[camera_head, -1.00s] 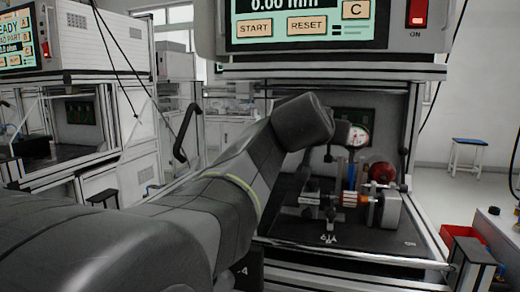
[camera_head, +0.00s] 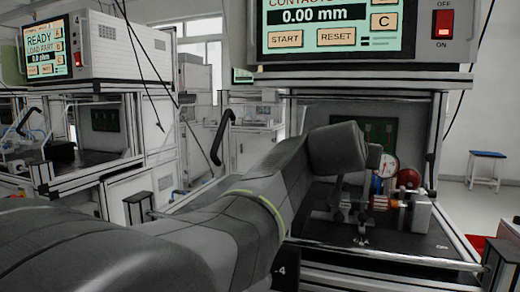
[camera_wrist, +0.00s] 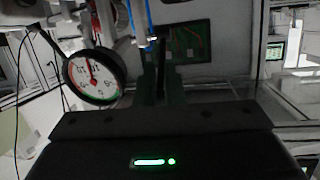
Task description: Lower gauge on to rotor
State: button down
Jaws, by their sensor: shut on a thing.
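The gauge (camera_head: 386,165) is a round white dial with a red needle. It also shows in the wrist view (camera_wrist: 93,77), left of the fingers. My gripper (camera_wrist: 161,72) is shut on a thin dark part beside the dial, apparently the gauge's mount; the exact contact is unclear. In the head view my wrist hides most of the fingers. The rotor (camera_head: 380,203), with a copper-orange section, lies below the gauge on the fixture. A blue upright part stands between them. I cannot tell whether the gauge's tip touches the rotor.
A grey block (camera_head: 420,213) stands right of the rotor, with a round red part (camera_head: 408,178) behind. The dark bench plate is clear in front. The screen (camera_head: 335,25) above reads 0.00 mm. A blue stool (camera_head: 487,155) stands farther right.

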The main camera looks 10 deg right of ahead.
jog(key=shift+s+f, duration=0.25)
jog(key=shift+f, duration=0.85)
dwell(0.4)
jog(key=c, duration=1.7)
grip_release()
jog(key=shift+d, duration=0.25)
jog(key=shift+a+r, duration=0.1)
jog(key=shift+r, duration=0.15)
